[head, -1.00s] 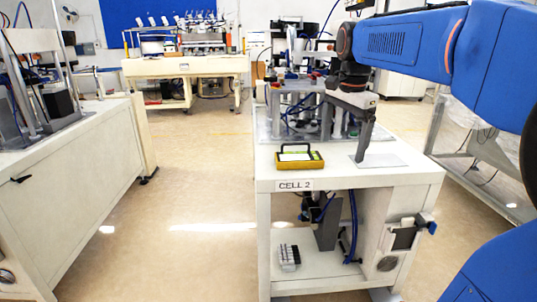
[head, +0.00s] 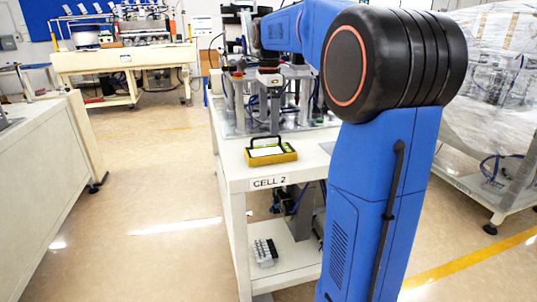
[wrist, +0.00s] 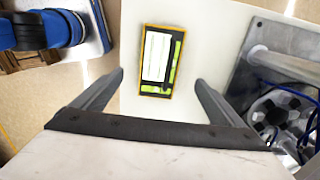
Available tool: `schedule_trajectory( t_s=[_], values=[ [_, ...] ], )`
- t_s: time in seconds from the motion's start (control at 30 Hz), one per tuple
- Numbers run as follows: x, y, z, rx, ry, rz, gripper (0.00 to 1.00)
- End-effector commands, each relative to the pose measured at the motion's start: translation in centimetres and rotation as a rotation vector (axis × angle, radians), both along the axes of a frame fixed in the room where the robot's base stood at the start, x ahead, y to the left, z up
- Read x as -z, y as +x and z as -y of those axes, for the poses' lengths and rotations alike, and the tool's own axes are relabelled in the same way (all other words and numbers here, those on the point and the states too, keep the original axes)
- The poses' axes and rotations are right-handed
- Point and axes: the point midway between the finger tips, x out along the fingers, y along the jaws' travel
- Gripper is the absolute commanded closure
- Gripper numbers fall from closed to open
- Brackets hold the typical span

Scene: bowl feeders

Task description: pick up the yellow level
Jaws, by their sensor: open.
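The yellow level (head: 271,154) lies on the white table marked CELL 2 (head: 233,167), near its left front corner. It is a yellow block with a white label on top and a dark handle along its back edge. In the wrist view the level (wrist: 160,61) shows from above, ahead of my fingers and between their lines. My gripper (wrist: 160,83) is open and empty, with one finger on each side. In the head view my gripper (head: 272,105) is above and behind the level, apart from it, partly hard to make out against the machine.
A metal machine plate with posts and tubes (head: 235,120) stands on the table behind the level, at the right in the wrist view (wrist: 265,75). A grey block with several units (head: 265,252) sits on the lower shelf. Floor is free left of the table.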

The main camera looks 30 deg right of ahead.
Motion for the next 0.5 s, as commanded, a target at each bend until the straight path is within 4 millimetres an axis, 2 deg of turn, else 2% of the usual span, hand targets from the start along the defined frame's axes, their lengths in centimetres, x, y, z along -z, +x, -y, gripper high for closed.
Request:
schedule_trajectory(
  t_s=[0.23,0.5],
  values=[
    [4.1,0.0,0.0,-0.001,0.001,-0.002,0.08],
    [5.9,0.0,0.0,-0.001,0.0,-0.001,0.08]
  ],
)
